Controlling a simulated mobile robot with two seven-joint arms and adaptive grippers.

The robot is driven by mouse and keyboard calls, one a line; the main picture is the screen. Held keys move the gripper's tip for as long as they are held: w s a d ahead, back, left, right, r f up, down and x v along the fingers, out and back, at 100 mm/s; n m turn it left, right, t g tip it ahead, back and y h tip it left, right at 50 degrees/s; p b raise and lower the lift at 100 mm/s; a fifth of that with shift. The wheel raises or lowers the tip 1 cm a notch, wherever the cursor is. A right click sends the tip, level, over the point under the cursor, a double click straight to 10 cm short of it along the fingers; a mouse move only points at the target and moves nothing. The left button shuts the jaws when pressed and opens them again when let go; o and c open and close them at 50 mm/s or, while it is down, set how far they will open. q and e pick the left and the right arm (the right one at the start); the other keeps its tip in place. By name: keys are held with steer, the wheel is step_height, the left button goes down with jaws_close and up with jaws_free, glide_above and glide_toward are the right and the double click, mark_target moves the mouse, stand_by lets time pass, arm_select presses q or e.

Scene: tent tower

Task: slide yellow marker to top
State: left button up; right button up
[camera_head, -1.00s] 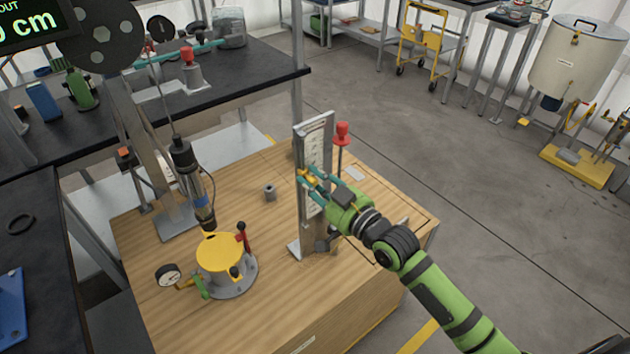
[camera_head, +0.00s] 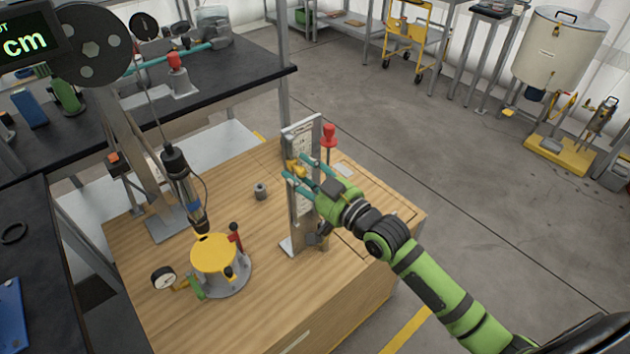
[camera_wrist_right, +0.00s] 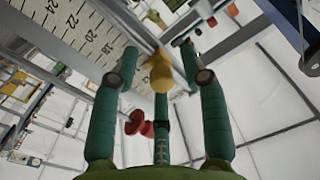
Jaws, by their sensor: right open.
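The yellow marker (camera_head: 296,168) sits on the front of an upright scale stand (camera_head: 300,135), in the upper part of its scale. My right gripper (camera_head: 294,177) is open, with its teal fingers at the stand just below the marker in the head view. In the right wrist view the yellow marker (camera_wrist_right: 161,72) shows between the spread fingertips (camera_wrist_right: 160,58), with visible gaps on both sides. The numbered scale (camera_wrist_right: 85,30) runs along the upper left there. The fingers hide part of the stand in the head view. My left gripper is not in view.
A red-knobbed post (camera_head: 329,137) stands close behind the stand. A yellow-topped fixture (camera_head: 213,254) with a gauge (camera_head: 163,277) and a small grey cylinder (camera_head: 261,191) stand on the wooden table (camera_head: 270,290). A dark bench (camera_head: 250,75) lies behind.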

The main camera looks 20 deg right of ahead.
steer(key=v, duration=1.1)
steer(key=shift+s, duration=0.4)
